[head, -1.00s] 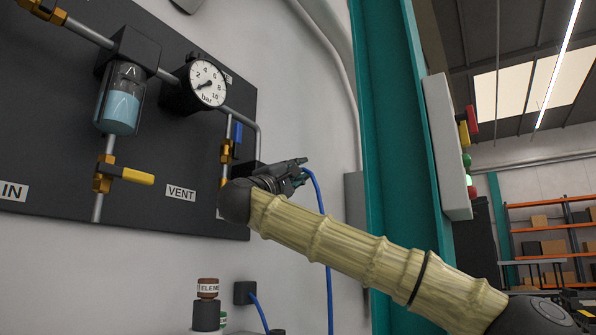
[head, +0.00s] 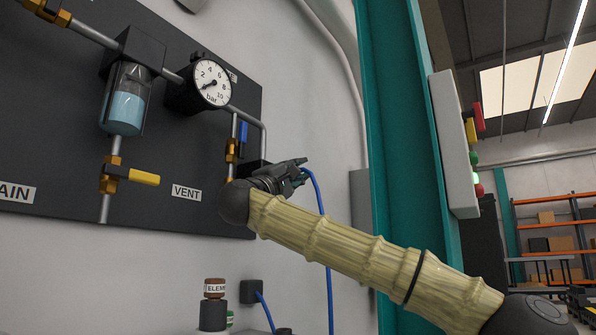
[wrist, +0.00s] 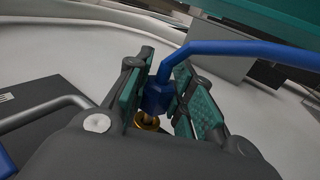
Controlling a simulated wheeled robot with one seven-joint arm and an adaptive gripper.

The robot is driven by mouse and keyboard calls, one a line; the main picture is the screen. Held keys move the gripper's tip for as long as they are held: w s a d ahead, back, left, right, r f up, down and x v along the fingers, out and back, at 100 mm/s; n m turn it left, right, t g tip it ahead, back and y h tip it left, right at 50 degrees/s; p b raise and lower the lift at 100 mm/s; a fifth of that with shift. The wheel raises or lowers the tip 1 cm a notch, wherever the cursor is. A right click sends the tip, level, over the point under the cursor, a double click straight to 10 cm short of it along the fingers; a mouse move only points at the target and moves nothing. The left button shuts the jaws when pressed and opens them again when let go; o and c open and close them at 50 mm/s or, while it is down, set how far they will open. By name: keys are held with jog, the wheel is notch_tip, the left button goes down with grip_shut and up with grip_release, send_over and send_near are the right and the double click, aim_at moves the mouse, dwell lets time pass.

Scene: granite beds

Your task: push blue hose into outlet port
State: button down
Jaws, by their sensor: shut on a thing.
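The blue hose (head: 321,204) hangs down the wall from my gripper (head: 297,174), which is at the right edge of the dark panel. In the wrist view my gripper (wrist: 168,98) is shut on the hose's blue end fitting (wrist: 155,97), between its green pads. The hose itself (wrist: 235,48) bends away to the upper right. A brass port (wrist: 146,121) shows just below the fitting, close to it or touching; I cannot tell how far the fitting sits in it. In the head view my gripper and wrist hide the port.
The dark panel (head: 60,196) carries a gauge (head: 211,83), a bowl filter (head: 127,101), a yellow-handled valve (head: 130,175) and a blue-handled valve (head: 243,138). A teal post (head: 410,170) with a grey button box (head: 455,143) stands right. Below are small labelled containers (head: 214,303).

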jog(key=shift+w+a+p, duration=0.3)
jog(key=shift+w+a, duration=0.15)
jog(key=shift+a, duration=0.2)
jog(key=c, duration=1.2)
grip_release()
jog(key=shift+o, duration=0.2)
jog(key=shift+b+v, duration=0.75)
jog(key=shift+v, duration=0.05)
jog(key=b+v, duration=0.2)
jog(key=v, duration=0.1)
jog(key=shift+s+a, duration=0.1)
jog(key=shift+s, duration=0.05)
jog(key=shift+f, duration=0.1)
jog(key=v, duration=1.2)
